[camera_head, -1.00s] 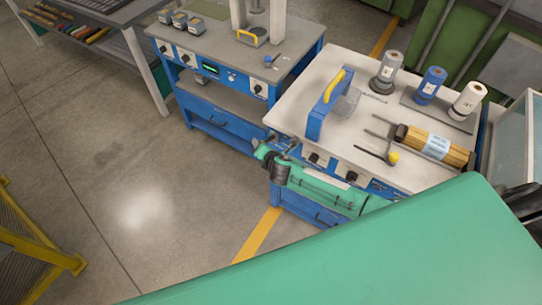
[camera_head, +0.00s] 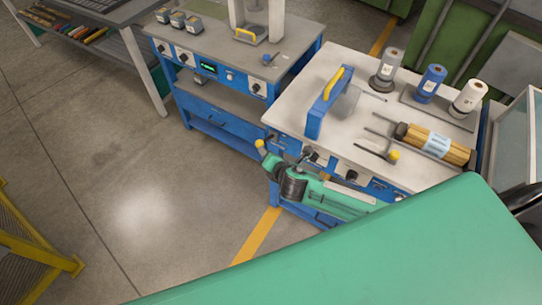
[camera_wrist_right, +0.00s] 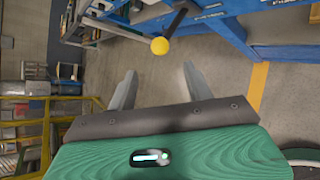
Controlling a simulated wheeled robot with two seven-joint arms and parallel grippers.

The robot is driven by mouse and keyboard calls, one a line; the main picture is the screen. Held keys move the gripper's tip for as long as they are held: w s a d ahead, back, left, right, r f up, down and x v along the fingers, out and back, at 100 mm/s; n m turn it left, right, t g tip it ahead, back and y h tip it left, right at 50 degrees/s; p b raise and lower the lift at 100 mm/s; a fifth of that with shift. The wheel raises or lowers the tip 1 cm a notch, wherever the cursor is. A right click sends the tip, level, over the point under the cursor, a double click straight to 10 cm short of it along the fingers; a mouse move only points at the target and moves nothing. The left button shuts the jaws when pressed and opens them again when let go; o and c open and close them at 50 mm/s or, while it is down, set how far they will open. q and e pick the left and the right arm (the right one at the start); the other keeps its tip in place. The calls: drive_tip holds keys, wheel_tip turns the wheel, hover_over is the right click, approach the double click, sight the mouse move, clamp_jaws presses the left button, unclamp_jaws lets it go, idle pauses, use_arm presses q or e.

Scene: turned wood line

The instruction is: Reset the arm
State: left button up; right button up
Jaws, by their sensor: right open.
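My right gripper (camera_wrist_right: 160,78) is open and empty in its wrist view, its two grey fingers apart. A yellow ball knob (camera_wrist_right: 160,45) on a dark lever is beyond the fingertips, apart from them. The head view also shows a yellow knob (camera_head: 260,143) by the front left corner of the near bench. There my green arm (camera_head: 335,198) with its dark wrist joint (camera_head: 292,186) is low in front of that bench; its fingers cannot be made out. My left gripper is not in view.
The near bench (camera_head: 335,75) carries a blue frame with a yellow handle (camera_head: 328,100), several spools and a bundle of wooden rods (camera_head: 440,145). A second blue bench (camera_head: 215,50) stands behind left. A yellow rack (camera_head: 40,245) is at lower left. The floor between is clear.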

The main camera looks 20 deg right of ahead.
drive_tip(key=s+d+f+m+g, duration=0.2)
drive_tip(key=s+d+f+m, duration=0.15)
drive_tip(key=s+f, duration=0.45)
drive_tip(key=s+d+f+m+g, duration=0.25)
drive_tip(key=f+m, duration=0.25)
drive_tip(key=f, duration=0.8)
drive_tip(key=s+d+f+m+g, duration=0.2)
drive_tip(key=s+f+m, duration=0.35)
drive_tip(key=f, duration=0.45)
drive_tip(key=s+f+m+g, duration=0.1)
drive_tip(key=s+f+m, duration=0.2)
drive_tip(key=s, duration=0.7)
drive_tip(key=s+f+m+g+b, duration=0.1)
drive_tip(key=s+f+m+g, duration=0.1)
drive_tip(key=s+f, duration=0.4)
drive_tip(key=s+f+m+g, duration=0.1)
drive_tip(key=s+f+m, duration=0.4)
drive_tip(key=s, duration=1)
drive_tip(key=shift+s+a, duration=0.3)
